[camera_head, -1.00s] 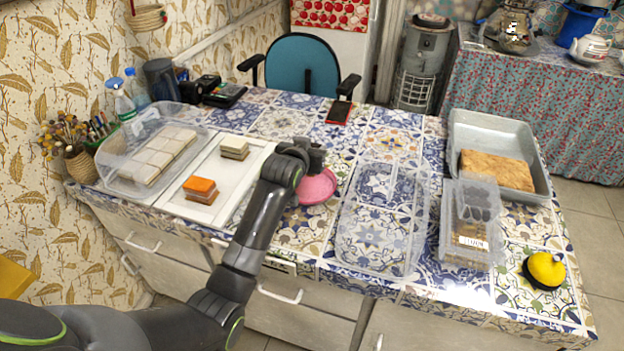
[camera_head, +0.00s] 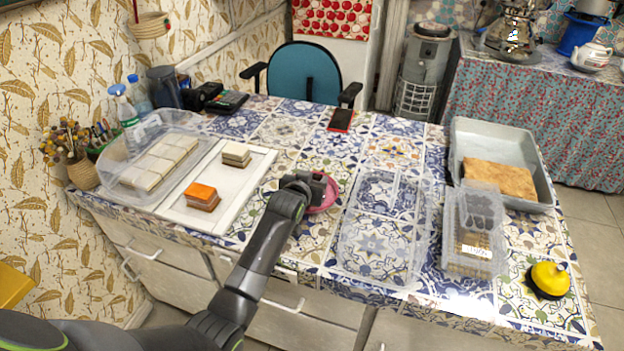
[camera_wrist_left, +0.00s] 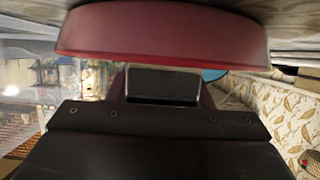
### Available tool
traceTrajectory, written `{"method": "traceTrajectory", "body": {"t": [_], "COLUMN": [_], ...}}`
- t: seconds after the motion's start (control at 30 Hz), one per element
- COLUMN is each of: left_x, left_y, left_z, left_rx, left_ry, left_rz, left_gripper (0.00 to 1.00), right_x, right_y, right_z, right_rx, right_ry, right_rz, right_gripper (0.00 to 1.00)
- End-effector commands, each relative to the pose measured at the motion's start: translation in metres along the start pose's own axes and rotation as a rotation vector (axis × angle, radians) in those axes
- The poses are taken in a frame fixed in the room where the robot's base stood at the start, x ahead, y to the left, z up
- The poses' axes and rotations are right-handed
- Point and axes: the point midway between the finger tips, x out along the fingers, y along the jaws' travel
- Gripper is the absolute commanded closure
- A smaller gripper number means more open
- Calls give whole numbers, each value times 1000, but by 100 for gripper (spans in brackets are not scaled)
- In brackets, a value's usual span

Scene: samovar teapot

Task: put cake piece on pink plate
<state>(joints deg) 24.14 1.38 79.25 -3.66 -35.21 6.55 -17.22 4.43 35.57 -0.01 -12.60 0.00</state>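The pink plate (camera_head: 327,197) lies on the tiled table, partly hidden behind my left gripper (camera_head: 318,186). In the left wrist view the plate's side (camera_wrist_left: 165,38) fills the top, close to the dark gripper parts (camera_wrist_left: 162,86). I cannot tell whether the fingers are open or shut, or whether they touch the plate. A cake piece with an orange top (camera_head: 202,195) and one with a pale top (camera_head: 236,154) sit on the white board (camera_head: 180,212), left of my gripper. My right gripper is not in view.
A clear bin (camera_head: 112,178) of pale pieces stands left of the board. An empty clear container (camera_head: 347,240) stands right of the plate. Farther right are a lidded clear box (camera_head: 473,262), a grey tray (camera_head: 545,165) with a slab (camera_head: 500,178), and a yellow bell (camera_head: 549,279).

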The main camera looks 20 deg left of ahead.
Motion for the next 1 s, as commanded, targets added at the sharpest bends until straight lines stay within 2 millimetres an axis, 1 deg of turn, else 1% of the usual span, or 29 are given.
{"method": "traceTrajectory", "body": {"t": [0.03, 0.1, 0.13, 0.4, 0.47, 0.53, 0.67, 1.0], "left_x": [0, 0, 0, -1, -2, -6, -19, -71], "left_y": [0, 0, 0, 0, 0, 0, 0, 0], "left_z": [0, 0, 0, -1, -4, -3, -3, -3], "left_rx": [0, 0, 0, 0, 0, -1, -2, -3], "left_ry": [0, -1, -1, 0, 0, -1, 0, -1], "left_rz": [0, 0, 0, 0, 0, 0, 0, 0], "left_gripper": [47, 38, 37, 37, 37, 37, 37, 37], "right_x": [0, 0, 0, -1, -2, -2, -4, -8], "right_y": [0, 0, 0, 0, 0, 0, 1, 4], "right_z": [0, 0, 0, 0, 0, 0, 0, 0], "right_rx": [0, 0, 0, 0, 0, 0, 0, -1], "right_ry": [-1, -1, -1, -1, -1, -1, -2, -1], "right_rz": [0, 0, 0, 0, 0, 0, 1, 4], "right_gripper": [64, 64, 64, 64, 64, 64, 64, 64]}}
